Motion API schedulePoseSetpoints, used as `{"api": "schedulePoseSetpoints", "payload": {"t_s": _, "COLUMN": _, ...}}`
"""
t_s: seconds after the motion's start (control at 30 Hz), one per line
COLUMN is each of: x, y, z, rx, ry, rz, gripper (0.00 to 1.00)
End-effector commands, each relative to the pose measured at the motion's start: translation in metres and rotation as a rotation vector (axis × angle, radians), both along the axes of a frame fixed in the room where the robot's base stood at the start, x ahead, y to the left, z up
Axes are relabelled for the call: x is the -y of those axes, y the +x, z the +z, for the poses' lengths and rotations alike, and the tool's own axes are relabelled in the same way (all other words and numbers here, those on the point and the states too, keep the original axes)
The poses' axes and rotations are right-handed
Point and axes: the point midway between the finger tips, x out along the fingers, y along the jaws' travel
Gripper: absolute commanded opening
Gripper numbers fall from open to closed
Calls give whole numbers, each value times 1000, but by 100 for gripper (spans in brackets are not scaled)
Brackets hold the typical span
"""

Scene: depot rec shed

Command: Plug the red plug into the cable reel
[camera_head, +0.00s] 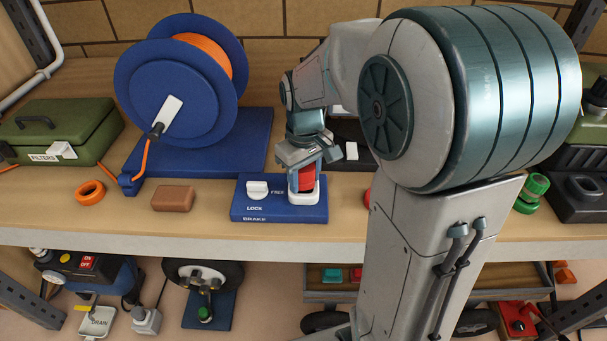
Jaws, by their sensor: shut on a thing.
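The cable reel (137,95) is a blue drum wound with orange cable, standing on a blue base at the left of the bench. In front of its base lies a blue panel (279,215) marked LOCK, FREE and BRAKE, with a white knob and a white socket (304,199). My gripper (305,178) points down over the socket and is shut on the red plug (306,182). The plug is upright at the socket, its lower end inside or against the white rim. I cannot tell how deep it sits.
A green FILTERS box (58,131), an orange ring (90,192) and a brown block (173,198) lie to the left. My arm hides much of the bench right of the panel. A green stacked item (532,194) shows at far right. A lower shelf holds more gear.

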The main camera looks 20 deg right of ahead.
Motion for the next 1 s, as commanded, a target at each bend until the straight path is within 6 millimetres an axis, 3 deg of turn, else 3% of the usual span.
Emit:
{"api": "schedulePoseSetpoints", "payload": {"t_s": 0.13, "x": 0, "y": 0, "z": 1, "rx": 1, "ry": 0, "rz": 0, "gripper": 19}}
{"api": "schedulePoseSetpoints", "payload": {"t_s": 0.17, "x": 0, "y": 0, "z": 1, "rx": 1, "ry": 0, "rz": 0, "gripper": 48}}
{"api": "schedulePoseSetpoints", "payload": {"t_s": 0.23, "x": 0, "y": 0, "z": 1, "rx": 1, "ry": 0, "rz": 0, "gripper": 67}}
{"api": "schedulePoseSetpoints", "payload": {"t_s": 0.53, "x": 0, "y": 0, "z": 1, "rx": 0, "ry": 0, "rz": 0, "gripper": 67}}
{"api": "schedulePoseSetpoints", "payload": {"t_s": 0.67, "x": 0, "y": 1, "z": 12, "rx": 3, "ry": 0, "rz": 0, "gripper": 67}}
{"api": "schedulePoseSetpoints", "payload": {"t_s": 1.0, "x": 0, "y": 1, "z": 85, "rx": 7, "ry": -1, "rz": 0, "gripper": 67}}
